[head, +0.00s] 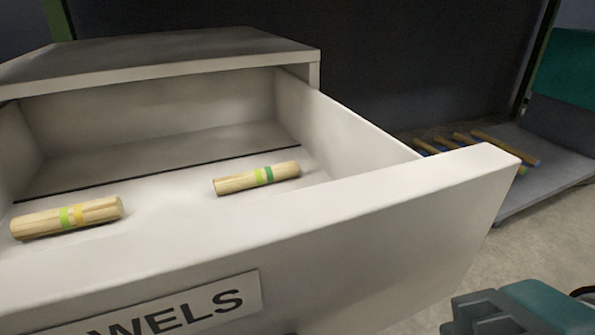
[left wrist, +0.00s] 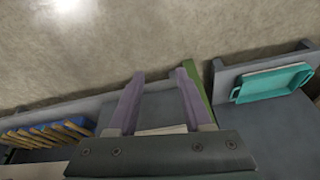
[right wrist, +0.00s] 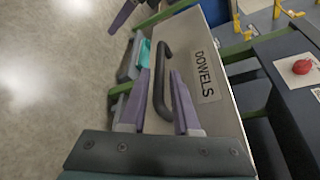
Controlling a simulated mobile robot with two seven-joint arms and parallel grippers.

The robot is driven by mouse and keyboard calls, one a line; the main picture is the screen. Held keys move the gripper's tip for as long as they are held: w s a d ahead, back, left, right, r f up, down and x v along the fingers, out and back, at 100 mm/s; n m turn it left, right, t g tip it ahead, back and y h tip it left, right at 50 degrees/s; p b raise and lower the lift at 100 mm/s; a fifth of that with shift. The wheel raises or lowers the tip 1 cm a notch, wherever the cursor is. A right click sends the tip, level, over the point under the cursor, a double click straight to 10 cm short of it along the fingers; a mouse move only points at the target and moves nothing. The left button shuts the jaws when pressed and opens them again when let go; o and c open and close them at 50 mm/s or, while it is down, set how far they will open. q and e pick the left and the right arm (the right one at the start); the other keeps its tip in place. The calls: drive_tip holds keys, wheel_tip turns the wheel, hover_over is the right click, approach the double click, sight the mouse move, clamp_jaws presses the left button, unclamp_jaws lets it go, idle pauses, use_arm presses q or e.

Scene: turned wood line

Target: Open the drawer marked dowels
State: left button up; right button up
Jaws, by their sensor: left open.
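The drawer marked DOWELS (head: 370,225) stands pulled well out of its pale cabinet (head: 200,45) in the head view. Two light wooden dowels lie inside: one with green and yellow bands (head: 95,212), one with two green bands (head: 235,183). The label (head: 190,308) on its front is partly cut off there but reads DOWELS in the right wrist view (right wrist: 206,75). The dark bar handle (right wrist: 158,80) shows between the fingers of my right gripper (right wrist: 160,85); whether they press on it is unclear. My left gripper (left wrist: 160,85) is open and empty, away from the drawer.
Several wooden sticks with coloured ends (head: 465,140) lie on a grey surface (head: 555,180) right of the drawer. A teal tray (left wrist: 270,84) shows in the left wrist view. A red round object (right wrist: 301,66) sits on a bench in the right wrist view. Open floor (right wrist: 60,90) lies at left there.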

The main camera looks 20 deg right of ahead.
drive_tip(key=v, duration=0.6)
drive_tip(key=shift+p, duration=0.35)
drive_tip(key=shift+a, duration=0.1)
